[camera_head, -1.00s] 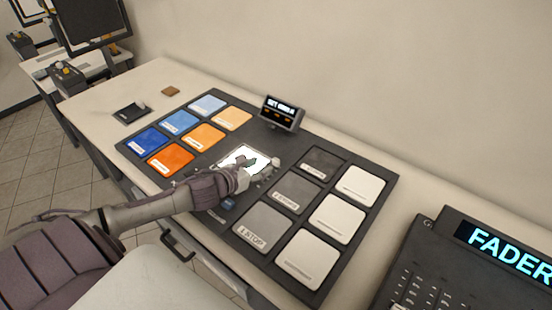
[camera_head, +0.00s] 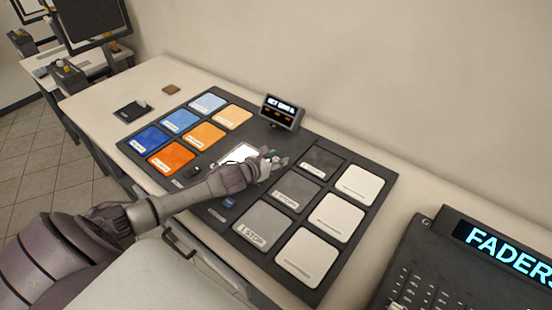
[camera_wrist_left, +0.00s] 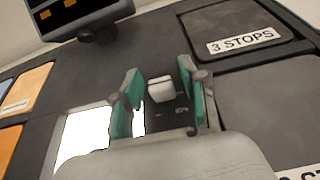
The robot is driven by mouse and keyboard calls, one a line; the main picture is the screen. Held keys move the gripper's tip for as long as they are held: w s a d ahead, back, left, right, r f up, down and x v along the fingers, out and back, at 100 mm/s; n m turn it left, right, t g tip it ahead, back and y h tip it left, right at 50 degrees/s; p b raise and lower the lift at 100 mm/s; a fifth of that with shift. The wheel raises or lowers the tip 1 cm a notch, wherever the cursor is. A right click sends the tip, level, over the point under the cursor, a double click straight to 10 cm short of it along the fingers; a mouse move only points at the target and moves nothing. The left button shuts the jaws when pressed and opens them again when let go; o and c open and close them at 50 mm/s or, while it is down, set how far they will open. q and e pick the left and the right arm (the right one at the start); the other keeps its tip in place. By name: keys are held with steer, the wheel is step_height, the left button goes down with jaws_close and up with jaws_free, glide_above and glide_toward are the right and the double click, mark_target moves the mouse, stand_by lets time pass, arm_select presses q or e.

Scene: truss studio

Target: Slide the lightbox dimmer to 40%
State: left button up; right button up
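The lightbox (camera_head: 238,152) is a glowing white square in the middle of the dark panel, partly covered by my left arm. It also shows at the left in the left wrist view (camera_wrist_left: 82,137). The dimmer knob (camera_wrist_left: 161,89) is a small white cap on a dark strip with small printed marks, too small to read well. My left gripper (camera_wrist_left: 163,100) is open, its teal-padded fingers on either side of the knob with gaps to it. In the head view my left gripper (camera_head: 272,160) is over the lightbox's right edge, hiding most of the slider. My right gripper is not in view.
Blue and orange filter squares (camera_head: 205,136) lie left of the lightbox, grey stop-labelled squares (camera_head: 264,226) and white squares (camera_head: 309,259) right. A small display (camera_head: 281,112) stands behind. A fader console (camera_head: 460,260) is at the right.

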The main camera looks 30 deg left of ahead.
arm_select(q)
jaws_close()
steer(key=s, duration=0.2)
steer(key=s+p, duration=0.1)
steer(key=s, duration=0.3)
steer(key=shift+s+a, duration=0.1)
steer(key=shift+a, duration=0.2)
steer(key=shift+o, duration=1.4)
jaws_free()
